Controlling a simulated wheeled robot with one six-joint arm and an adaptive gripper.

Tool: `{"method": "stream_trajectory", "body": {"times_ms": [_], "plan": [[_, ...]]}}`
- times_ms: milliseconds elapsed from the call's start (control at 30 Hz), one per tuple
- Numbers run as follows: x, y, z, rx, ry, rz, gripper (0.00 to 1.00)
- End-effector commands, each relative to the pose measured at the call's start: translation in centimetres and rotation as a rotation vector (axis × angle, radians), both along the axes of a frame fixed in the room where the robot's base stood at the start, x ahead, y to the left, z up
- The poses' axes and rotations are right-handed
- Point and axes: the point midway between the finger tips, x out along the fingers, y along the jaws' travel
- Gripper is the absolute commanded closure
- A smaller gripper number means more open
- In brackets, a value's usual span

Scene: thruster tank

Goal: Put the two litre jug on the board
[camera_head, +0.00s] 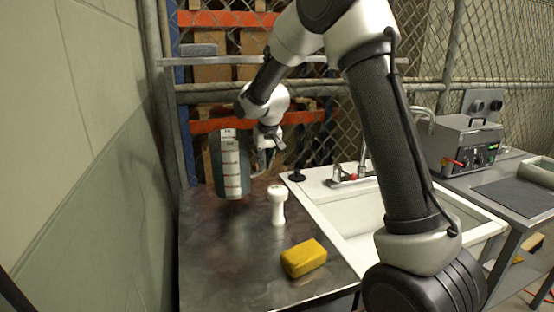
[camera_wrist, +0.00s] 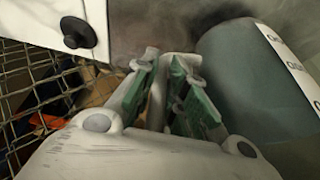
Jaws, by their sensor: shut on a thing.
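The two litre jug (camera_head: 231,178) is a grey-green cylinder with a white marked scale strip. It is upright over the back left of the dark metal counter, with a dark shadow below its base; I cannot tell whether it touches the counter. My gripper (camera_head: 264,163) is at the jug's right side. In the wrist view the green-padded fingers of my gripper (camera_wrist: 178,95) are close together beside the jug (camera_wrist: 240,65), shut on what seems to be its handle, mostly hidden. A flat dark grey board (camera_head: 512,197) lies on the right-hand table.
A white pestle-like object (camera_head: 278,207) and a yellow block (camera_head: 304,258) stand on the counter (camera_head: 215,265). A white sink (camera_head: 345,212) with a tap separates it from the right table. A grey instrument box (camera_head: 462,146) stands behind the board, and a roll (camera_head: 540,170) beside it.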

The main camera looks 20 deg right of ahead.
Motion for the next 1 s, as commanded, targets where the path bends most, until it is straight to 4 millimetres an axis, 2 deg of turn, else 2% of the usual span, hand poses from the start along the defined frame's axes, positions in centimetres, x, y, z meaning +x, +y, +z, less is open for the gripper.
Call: {"method": "stream_trajectory", "body": {"times_ms": [167,467,867,900,1000], "plan": [[0.1,0.6,0.0,0.001,-0.006,-0.001,1.00],[0.1,0.6,-3.1,0.001,-0.005,-0.001,1.00],[0.2,0.6,-3.5,0.001,-0.007,-0.001,1.00],[0.0,0.5,-3.7,0.000,-0.001,0.000,0.79],[0.0,0.5,-3.7,0.000,0.000,0.000,0.65]]}}
